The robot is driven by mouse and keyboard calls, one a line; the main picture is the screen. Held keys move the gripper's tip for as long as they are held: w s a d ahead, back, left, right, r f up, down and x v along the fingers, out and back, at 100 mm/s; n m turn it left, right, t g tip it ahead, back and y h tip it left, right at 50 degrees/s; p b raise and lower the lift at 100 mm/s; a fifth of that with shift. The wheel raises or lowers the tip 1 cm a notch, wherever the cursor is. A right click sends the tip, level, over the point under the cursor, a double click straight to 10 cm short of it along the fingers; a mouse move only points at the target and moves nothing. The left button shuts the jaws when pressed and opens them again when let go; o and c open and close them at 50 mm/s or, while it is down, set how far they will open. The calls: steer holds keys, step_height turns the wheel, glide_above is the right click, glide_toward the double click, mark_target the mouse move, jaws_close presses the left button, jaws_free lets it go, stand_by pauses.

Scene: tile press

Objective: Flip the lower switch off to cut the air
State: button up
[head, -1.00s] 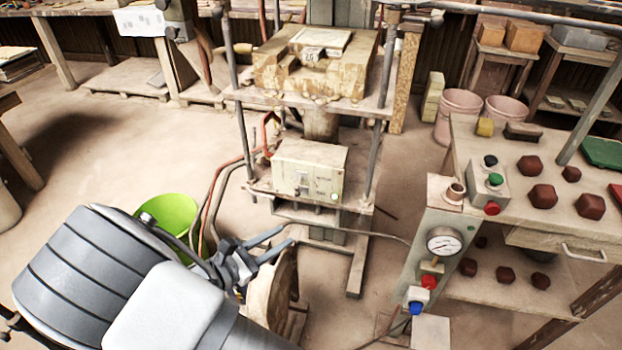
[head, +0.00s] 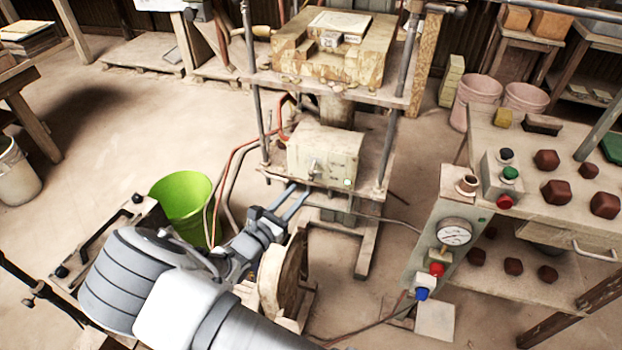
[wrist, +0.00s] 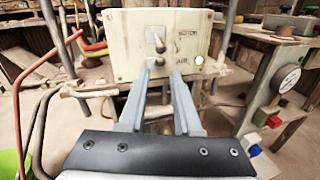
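The switch box (head: 325,158) is a cream control box on the press frame. In the wrist view the box (wrist: 125,40) fills the upper middle. Its upper switch (wrist: 157,40), beside the label MOTOR, has a metal lever. The lower switch (wrist: 155,62) is beside the label AIR, and its lever is partly hard to make out. A green lamp (wrist: 199,60) glows right of the AIR label. My gripper (head: 298,190) is open and empty, pointing at the box's lower front. In the wrist view its fingertips (wrist: 161,73) stand apart, just below and either side of the lower switch; contact cannot be told.
Red and grey hoses (head: 232,160) run left of the box. A green bucket (head: 183,197) and a round wooden wheel-like piece (head: 280,275) stand near my arm. A gauge panel (head: 443,255) and a bench with dark red blocks (head: 558,190) are at the right.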

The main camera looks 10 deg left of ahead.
mark_target(311, 176)
steer(key=x, duration=0.7)
steer(key=shift+w, duration=0.15)
jaws_close()
